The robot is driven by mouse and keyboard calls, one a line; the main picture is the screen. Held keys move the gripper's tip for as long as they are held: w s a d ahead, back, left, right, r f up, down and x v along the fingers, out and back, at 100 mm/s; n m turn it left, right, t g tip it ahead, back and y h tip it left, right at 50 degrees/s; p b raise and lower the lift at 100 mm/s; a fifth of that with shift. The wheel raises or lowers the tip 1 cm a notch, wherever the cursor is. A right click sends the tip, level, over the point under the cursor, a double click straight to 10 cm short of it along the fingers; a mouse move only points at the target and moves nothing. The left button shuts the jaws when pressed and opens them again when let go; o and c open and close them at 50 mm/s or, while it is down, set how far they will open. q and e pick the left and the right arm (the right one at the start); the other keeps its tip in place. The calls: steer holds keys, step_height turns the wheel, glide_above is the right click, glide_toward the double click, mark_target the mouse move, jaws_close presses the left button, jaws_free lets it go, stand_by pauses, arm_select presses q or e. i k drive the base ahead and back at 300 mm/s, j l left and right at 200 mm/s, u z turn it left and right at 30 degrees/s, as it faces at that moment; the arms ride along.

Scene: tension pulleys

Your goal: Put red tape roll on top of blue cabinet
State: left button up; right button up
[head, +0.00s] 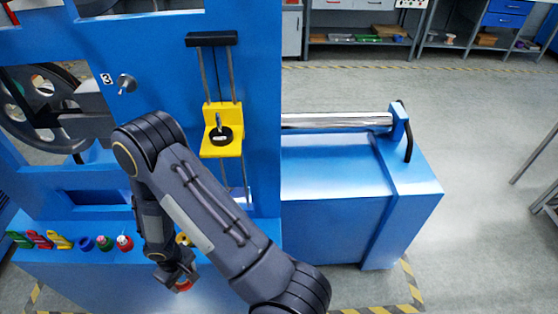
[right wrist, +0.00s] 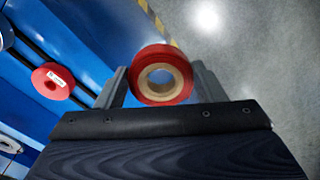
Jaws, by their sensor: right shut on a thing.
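The red tape roll (right wrist: 163,75), with a tan core, sits between the two fingers of my right gripper (right wrist: 160,88) in the right wrist view. The gripper is shut on it. In the head view my right gripper (head: 177,280) hangs in front of the machine's ledge, and only a small red part of the roll (head: 183,286) shows below it. A low blue cabinet (head: 332,168) with a flat top stands to the right, apart from the gripper. My left gripper is not in view.
A metal roller (head: 338,121) runs along the back of the cabinet's top, and a black handle (head: 408,140) is at its right end. A yellow bracket (head: 222,130) projects from the blue machine.

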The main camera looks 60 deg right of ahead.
mark_target(313, 187)
steer(key=k+l, duration=0.15)
steer(key=l, duration=0.15)
steer(key=k+l+z, duration=0.15)
steer(key=l, duration=0.15)
steer(key=k+l, duration=0.15)
steer(key=l, duration=0.15)
steer(key=k+l+z, duration=0.15)
steer(key=l, duration=0.2)
steer(key=i+l, duration=0.1)
steer(key=l, duration=0.35)
steer(key=i+l, duration=0.1)
steer(key=l, duration=0.35)
